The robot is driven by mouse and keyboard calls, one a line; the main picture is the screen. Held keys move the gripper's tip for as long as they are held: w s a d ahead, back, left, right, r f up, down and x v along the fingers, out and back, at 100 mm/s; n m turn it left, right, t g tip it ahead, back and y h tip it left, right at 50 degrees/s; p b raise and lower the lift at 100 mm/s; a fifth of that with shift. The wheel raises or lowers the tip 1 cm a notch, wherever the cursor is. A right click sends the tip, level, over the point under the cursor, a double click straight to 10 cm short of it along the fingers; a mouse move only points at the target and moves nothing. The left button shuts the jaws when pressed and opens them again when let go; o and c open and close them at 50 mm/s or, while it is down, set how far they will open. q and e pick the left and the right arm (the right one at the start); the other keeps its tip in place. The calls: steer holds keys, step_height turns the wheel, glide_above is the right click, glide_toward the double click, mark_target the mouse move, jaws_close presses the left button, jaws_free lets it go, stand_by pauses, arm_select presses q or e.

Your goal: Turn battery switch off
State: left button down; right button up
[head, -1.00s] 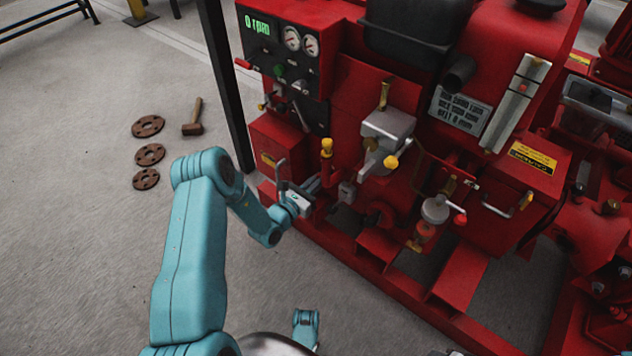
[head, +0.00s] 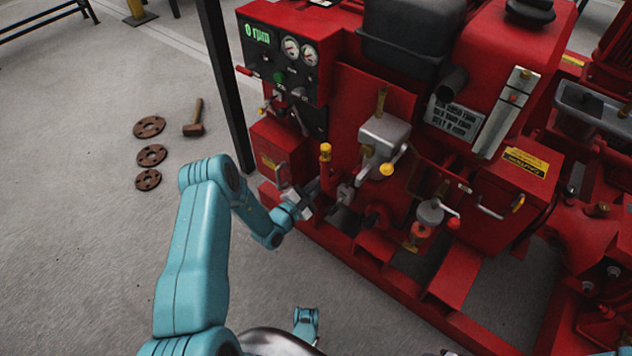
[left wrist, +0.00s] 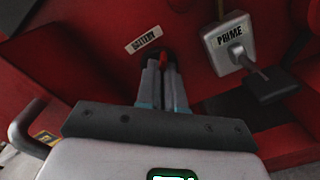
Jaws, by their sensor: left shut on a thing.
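The battery switch (left wrist: 163,62) shows in the left wrist view as a red handle with a dark end, just below a white label (left wrist: 143,40) that seems to read BATTERY. My left gripper (left wrist: 164,82) is shut on this red handle, with a finger on either side of it. The fingers hide most of the handle. In the head view my left gripper (head: 313,190) reaches the lower left side of the red pumpset (head: 375,95), and the switch is too small to make out there. My right gripper is not in view.
A grey PRIME switch (left wrist: 230,45) with a dark lever sits right of the fingers in the left wrist view. A yellow-topped lever (head: 326,165) stands close by the gripper. A black post (head: 224,85), rusty flanges (head: 150,127) and a hammer (head: 194,118) are on the left.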

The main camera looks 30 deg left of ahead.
arm_select(q)
steer(key=shift+d+f+m+p, duration=0.1)
steer(key=shift+m+p, duration=0.65)
steer(key=shift+m, duration=1.55)
steer(key=shift+f+m+p, duration=0.1)
steer(key=shift+m+p, duration=0.65)
steer(key=shift+m, duration=1.55)
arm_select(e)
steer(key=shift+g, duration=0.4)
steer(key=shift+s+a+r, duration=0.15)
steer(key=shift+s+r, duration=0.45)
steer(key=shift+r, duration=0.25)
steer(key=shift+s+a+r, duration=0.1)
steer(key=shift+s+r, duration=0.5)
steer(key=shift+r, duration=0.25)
arm_select(q)
steer(key=shift+m, duration=0.3)
steer(key=c, duration=1.3)
jaws_free()
steer(key=shift+o, duration=0.2)
steer(key=shift+s, duration=0.1)
